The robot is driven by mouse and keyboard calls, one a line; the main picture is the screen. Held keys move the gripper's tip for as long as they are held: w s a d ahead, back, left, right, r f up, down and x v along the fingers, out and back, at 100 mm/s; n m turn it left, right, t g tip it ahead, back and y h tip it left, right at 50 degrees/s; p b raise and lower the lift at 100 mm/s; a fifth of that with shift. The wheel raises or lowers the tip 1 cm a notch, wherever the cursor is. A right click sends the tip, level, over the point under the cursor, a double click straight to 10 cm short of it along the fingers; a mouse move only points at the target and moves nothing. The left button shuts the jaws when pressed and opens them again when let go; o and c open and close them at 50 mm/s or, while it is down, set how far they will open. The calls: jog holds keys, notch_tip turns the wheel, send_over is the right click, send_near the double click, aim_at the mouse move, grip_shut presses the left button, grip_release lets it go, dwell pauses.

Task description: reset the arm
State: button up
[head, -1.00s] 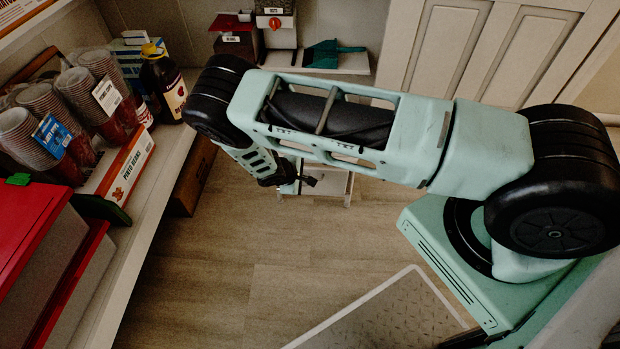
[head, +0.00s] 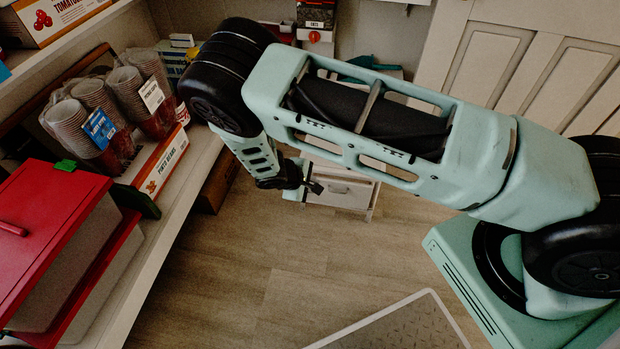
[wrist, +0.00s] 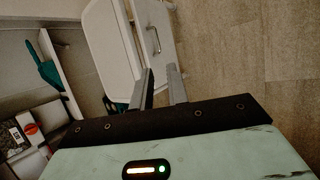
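My arm reaches from the right of the head view across the middle, its elbow near the left shelf and its forearm bent down and back. My gripper (head: 314,187) hangs below the arm, small and partly dark, in front of a small white drawer unit (head: 340,187). In the wrist view, the two grey fingers of my gripper (wrist: 161,72) stand apart with a gap between them. Nothing is held between them. The drawer unit also shows beyond the fingertips in the wrist view (wrist: 152,30).
The left shelf (head: 165,225) holds stacked cups (head: 95,100), a Pinto Beans box (head: 165,165) and a red-lidded bin (head: 45,225), close to my elbow. A panelled white door (head: 520,65) is at the back right. Wooden floor (head: 260,270) lies open below the arm.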

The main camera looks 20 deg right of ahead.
jog(key=shift+r, duration=0.1)
jog(key=s+a+r+m+g+y, duration=0.15)
jog(key=s+a+r, duration=0.25)
jog(key=r, duration=0.4)
jog(key=s+a+r+y, duration=0.3)
jog(key=s+r, duration=0.1)
jog(key=r, duration=0.5)
jog(key=s+a+r+m+g+y, duration=0.15)
jog(key=s+a+r, duration=0.25)
jog(key=r, duration=0.4)
jog(key=s+d+r+n+t+y, duration=0.1)
jog(key=s+d+r+y, duration=0.1)
jog(key=s+r, duration=1.2)
notch_tip(320, 180, up, 23)
jog(key=s+p, duration=0.1)
jog(key=p, duration=2.3)
jog(key=shift+s, duration=0.15)
